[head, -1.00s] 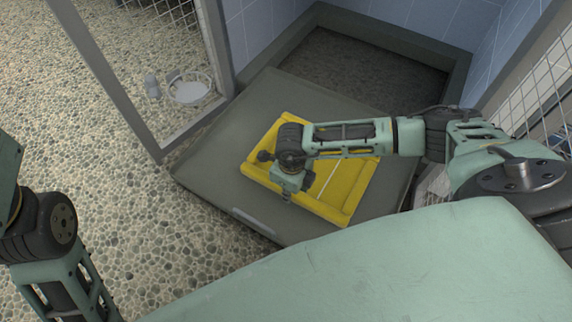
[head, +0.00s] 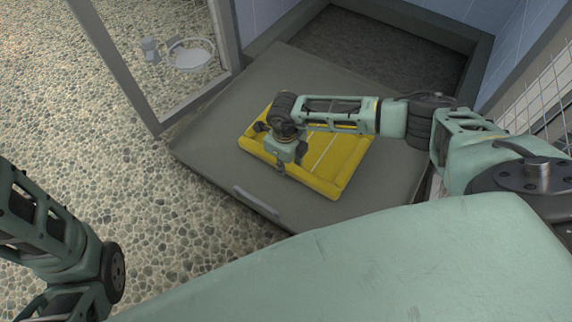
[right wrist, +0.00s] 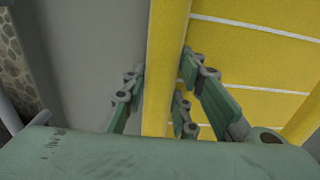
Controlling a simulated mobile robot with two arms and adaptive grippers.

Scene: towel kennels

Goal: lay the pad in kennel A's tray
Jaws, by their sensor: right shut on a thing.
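The pad (head: 345,165) is yellow and rectangular with thick edges and pale lines across it. It is level over the grey tray (head: 215,150); I cannot tell whether it rests on it or is slightly above. My right gripper (head: 279,168) is shut on the pad's left edge. In the right wrist view, the gripper's fingers (right wrist: 160,78) stand on both sides of that edge, and the pad (right wrist: 250,60) spreads right while grey tray surface (right wrist: 85,60) shows left. My left arm is at lower left; its gripper is not visible. No kennel label can be read.
A kennel with a dark floor (head: 385,58) and blue tiled walls is behind the tray. Pebbled floor (head: 110,190) is clear at left. Wire mesh stands at right.

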